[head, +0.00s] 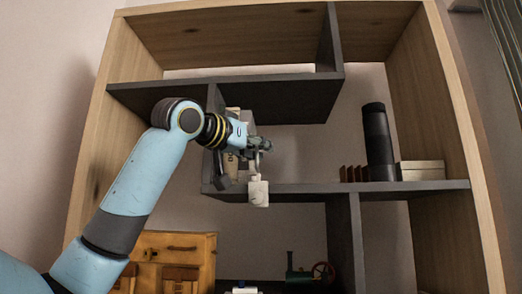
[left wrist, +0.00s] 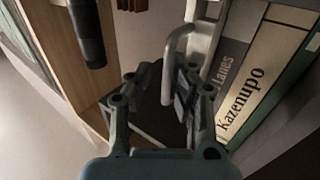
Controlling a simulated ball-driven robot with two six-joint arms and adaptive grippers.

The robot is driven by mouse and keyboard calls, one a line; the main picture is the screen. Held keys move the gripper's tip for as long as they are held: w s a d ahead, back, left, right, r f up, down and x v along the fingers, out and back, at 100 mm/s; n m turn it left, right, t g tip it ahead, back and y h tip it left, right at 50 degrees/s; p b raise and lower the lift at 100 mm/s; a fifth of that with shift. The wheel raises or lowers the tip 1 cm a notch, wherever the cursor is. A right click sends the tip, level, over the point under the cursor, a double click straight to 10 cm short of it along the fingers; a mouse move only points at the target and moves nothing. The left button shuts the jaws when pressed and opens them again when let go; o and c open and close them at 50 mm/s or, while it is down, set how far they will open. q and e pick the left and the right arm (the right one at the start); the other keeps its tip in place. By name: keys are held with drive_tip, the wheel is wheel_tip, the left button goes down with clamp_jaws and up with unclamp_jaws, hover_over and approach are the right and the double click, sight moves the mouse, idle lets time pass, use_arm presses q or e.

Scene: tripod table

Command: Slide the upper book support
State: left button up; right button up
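The upper book support is a pale grey-white piece with a curved handle. In the left wrist view its handle (left wrist: 178,42) stands beside the books. In the head view its pale block (head: 258,193) shows below my gripper, at the edge of the middle shelf. My left gripper (head: 262,146) reaches into the upper compartment. In the left wrist view its fingers (left wrist: 168,88) are drawn in on both sides of the handle's end and seem to hold it. The fingertips partly hide the handle there. My right gripper is not in view.
Books, one labelled Kazenupo (left wrist: 262,70), stand beside the support. A black cylinder (head: 377,140), small brown items (head: 353,174) and a pale box (head: 421,170) are on the shelf at right. The shelf between is clear. A wooden cabinet (head: 178,250) and toy engine (head: 300,275) sit below.

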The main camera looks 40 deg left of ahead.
use_arm(q)
drive_tip(key=shift+w+a+f, duration=0.1)
drive_tip(key=shift+w+f, duration=0.05)
drive_tip(key=shift+w, duration=0.15)
drive_tip(key=s, duration=0.6)
drive_tip(key=shift+s+a, duration=0.25)
drive_tip(key=shift+s, duration=0.1)
drive_tip(key=shift+s+d, duration=0.1)
drive_tip(key=shift+s, duration=0.25)
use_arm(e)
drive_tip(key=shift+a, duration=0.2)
use_arm(q)
drive_tip(key=shift+o, duration=0.3)
